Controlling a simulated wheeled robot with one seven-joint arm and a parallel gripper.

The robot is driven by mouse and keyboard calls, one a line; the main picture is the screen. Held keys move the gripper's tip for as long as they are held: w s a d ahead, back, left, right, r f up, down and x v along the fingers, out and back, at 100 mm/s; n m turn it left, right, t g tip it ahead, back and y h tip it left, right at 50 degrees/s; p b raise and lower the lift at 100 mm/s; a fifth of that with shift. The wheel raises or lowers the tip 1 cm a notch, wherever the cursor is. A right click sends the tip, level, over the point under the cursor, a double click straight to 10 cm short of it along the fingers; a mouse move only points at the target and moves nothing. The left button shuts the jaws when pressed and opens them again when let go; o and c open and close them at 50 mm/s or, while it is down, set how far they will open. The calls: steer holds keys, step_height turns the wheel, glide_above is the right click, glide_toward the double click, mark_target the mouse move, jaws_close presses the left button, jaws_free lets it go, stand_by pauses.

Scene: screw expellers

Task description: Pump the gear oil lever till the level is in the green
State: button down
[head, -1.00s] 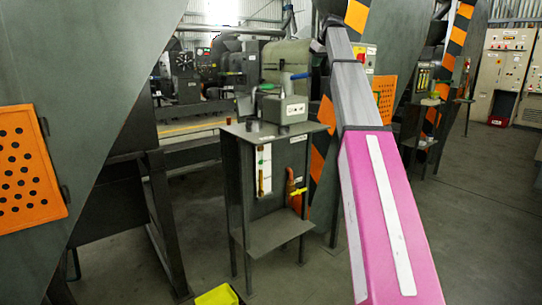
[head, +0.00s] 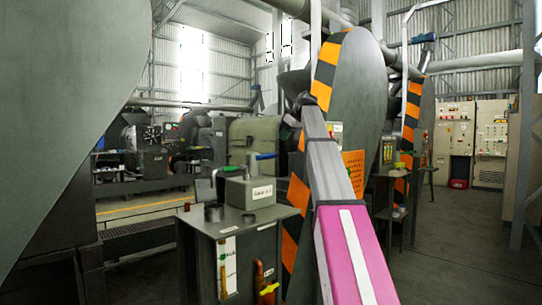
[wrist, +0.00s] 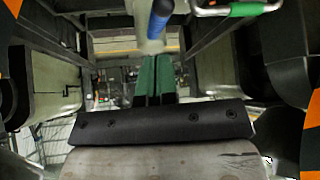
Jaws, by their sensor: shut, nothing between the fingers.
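The grey gear oil box (head: 250,192) stands on a dark metal stand (head: 240,228) in the head view. It has a lever with a green grip (head: 230,168) and a blue-gripped handle (head: 265,156). A white level gauge (head: 228,262) on the stand's front shows an amber column low down; its exact level is too small to read. In the wrist view, my gripper (wrist: 155,58) is shut and empty, its dark green fingers together. The blue handle (wrist: 160,18) lies just beyond the fingertips, and the green grip (wrist: 240,9) is at upper right. The gripper cannot be made out in the head view.
A yellow valve handle (head: 268,289) is on the stand's front. A dark cup (head: 214,211) sits on the stand top. A large grey machine panel (head: 60,110) fills the left. Striped machinery (head: 325,70) stands behind my arm. Floor at right (head: 465,235) is open.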

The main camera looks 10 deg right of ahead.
mark_target(264, 157)
stand_by(0.4)
steer(key=shift+x, duration=3.45)
steer(key=shift+f, duration=2.25)
